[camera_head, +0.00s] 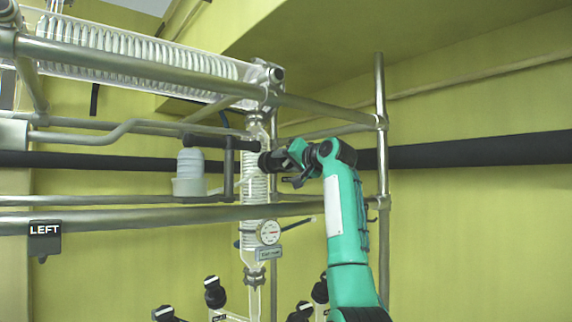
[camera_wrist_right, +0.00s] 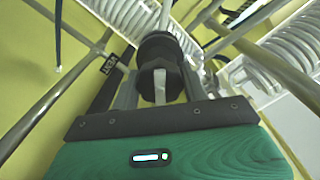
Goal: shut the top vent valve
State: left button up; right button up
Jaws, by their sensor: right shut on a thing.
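The vent valve has a black knob (camera_wrist_right: 160,82) with a pale stripe across its face, seen end-on in the right wrist view. A black tag (camera_wrist_right: 110,64) reading VENT hangs at its left. My right gripper (camera_wrist_right: 159,90) has one finger on each side of the knob and is shut on it. In the head view my right gripper (camera_head: 277,160) reaches left from the green arm to the upper part of the glass column, and its fingers and the dark knob there are hard to tell apart. My left gripper is in neither view.
A coiled glass condenser (camera_head: 130,55) slopes across the upper left. Metal rails (camera_head: 150,217) and a post (camera_head: 380,130) frame the column. A round gauge (camera_head: 268,232) sits below my gripper. Several black-capped valves (camera_head: 214,292) stand at the bottom. Free room lies at right.

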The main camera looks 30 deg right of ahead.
jog(key=m, duration=0.2)
jog(key=m+b, duration=0.1)
jog(key=m, duration=0.2)
jog(key=shift+w+f+m, duration=0.1)
jog(key=shift+f+m, duration=0.1)
jog(key=shift+m, duration=0.1)
jog(key=m, duration=0.5)
jog(key=shift+a+b, duration=0.1)
jog(key=shift+b, duration=0.2)
jog(key=m, duration=0.5)
jog(key=shift+m, duration=0.4)
jog(key=m, duration=0.4)
jog(key=shift+r+m, duration=0.1)
jog(key=shift+m, duration=0.2)
jog(key=m+p, duration=0.1)
jog(key=m, duration=0.3)
jog(key=shift+m, duration=0.3)
jog(key=m+p, duration=0.1)
jog(key=m, duration=0.2)
jog(key=shift+r+m+p, duration=0.1)
jog(key=shift+m+p, duration=0.2)
jog(key=shift+p, duration=0.05)
jog(key=m, duration=0.2)
jog(key=shift+m+p, duration=0.3)
jog(key=shift+p, duration=0.05)
jog(key=m, duration=0.5)
jog(key=shift+m, duration=0.4)
jog(key=shift+r+m, duration=0.1)
jog(key=shift+m, duration=2.3)
jog(key=shift+m, duration=0.9)
